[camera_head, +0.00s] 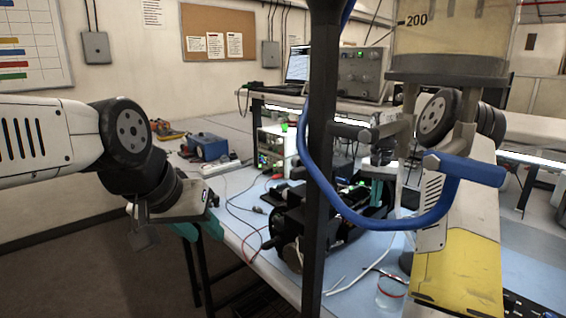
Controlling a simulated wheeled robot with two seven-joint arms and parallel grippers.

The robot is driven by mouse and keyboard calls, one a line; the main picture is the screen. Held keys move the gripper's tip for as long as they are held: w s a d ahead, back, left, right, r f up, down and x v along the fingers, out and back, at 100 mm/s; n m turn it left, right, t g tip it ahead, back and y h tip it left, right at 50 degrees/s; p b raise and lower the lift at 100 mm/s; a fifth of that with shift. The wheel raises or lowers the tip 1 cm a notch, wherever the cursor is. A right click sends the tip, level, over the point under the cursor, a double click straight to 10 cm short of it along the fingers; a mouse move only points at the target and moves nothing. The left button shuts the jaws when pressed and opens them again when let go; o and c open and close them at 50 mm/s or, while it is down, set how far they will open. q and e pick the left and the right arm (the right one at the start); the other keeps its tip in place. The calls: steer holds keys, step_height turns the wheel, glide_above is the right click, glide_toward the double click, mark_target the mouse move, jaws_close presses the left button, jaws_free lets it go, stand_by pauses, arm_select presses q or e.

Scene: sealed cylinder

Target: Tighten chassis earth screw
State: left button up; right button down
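A black open-framed unit (288,232), which looks like the chassis, sits on the blue bench mat, partly hidden behind a dark upright post. I cannot make out the earth screw or a screwdriver. My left gripper (200,230) hangs at the bench's left edge, left of the unit and apart from it. Its teal fingers look spread with nothing between them. My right gripper (379,172) is above the right end of the unit, partly hidden by the post and blue tube. Its fingertips are too small and covered to tell whether it holds anything.
A dark post (321,150), a curved blue tube (345,212) and a large cylinder (450,35) stand close in front. Behind are a blue instrument (207,147), a laptop (298,64) and a grey instrument (362,72). A glass jar (390,296) and loose leads lie near the front.

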steer(key=shift+w+r, duration=0.1)
steer(key=shift+s+a, duration=0.25)
step_height(320, 180, up, 6)
steer(key=shift+s+f, duration=0.1)
stand_by(0.4)
steer(key=d+f+n+t, duration=0.2)
steer(key=d+f+n, duration=0.2)
steer(key=f+n, duration=0.2)
steer(key=shift+s+t+y, duration=0.25)
steer(key=shift+t+y, duration=0.05)
steer(key=shift+t, duration=0.1)
stand_by(0.6)
steer(key=shift+f, duration=0.1)
